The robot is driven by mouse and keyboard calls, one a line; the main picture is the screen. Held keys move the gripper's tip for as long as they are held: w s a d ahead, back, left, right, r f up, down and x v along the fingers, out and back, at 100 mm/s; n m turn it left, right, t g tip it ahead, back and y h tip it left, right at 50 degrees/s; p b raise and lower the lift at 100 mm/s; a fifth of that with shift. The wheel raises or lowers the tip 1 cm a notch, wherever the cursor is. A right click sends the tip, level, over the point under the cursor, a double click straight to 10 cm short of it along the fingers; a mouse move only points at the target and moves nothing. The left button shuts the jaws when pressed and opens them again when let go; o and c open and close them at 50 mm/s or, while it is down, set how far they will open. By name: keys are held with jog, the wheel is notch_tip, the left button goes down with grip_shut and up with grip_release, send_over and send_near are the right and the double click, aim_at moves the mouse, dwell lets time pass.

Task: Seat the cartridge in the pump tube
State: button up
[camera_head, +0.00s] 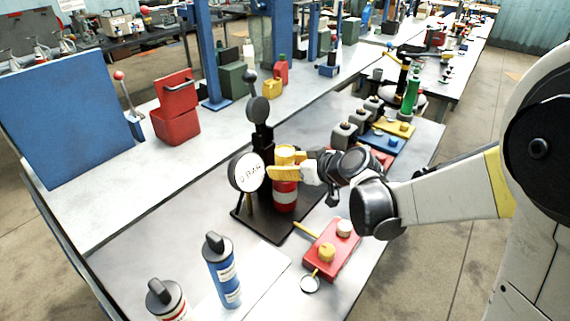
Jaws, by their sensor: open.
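A red cartridge (285,197) with a white band stands upright on the black pump base, beside the round gauge reading "0 BAR" (247,172). I cannot tell how deep it sits, and the pump tube is not clearly distinguishable from it. My gripper (284,171) comes in from the right at the upper part of the cartridge. Its yellow finger lies across the front, and a yellow piece shows just above and behind. My gripper is open; whether it touches the cartridge cannot be told. The pump base (245,219) stands on the grey bench.
A blue bottle (223,272) and a white bottle (167,299) with black caps stand at front left. Several dark-capped containers and coloured trays (382,141) stand behind my wrist.

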jog(key=s+d+r+m+h+p, duration=0.1)
jog(key=s+d+r+m+h, duration=0.1)
jog(key=s+d, duration=0.4)
jog(key=s+d+r+m+g+h+p, duration=0.1)
jog(key=s+d, duration=0.5)
jog(key=s, duration=0.6)
jog(key=s+d+r+m+g+h+p, duration=0.1)
jog(key=s+d+r+m+h, duration=0.2)
jog(key=s, duration=0.6)
jog(key=d+m+h, duration=0.2)
jog(key=d, duration=0.1)
jog(key=shift+r, duration=0.2)
jog(key=shift+w+a, duration=0.1)
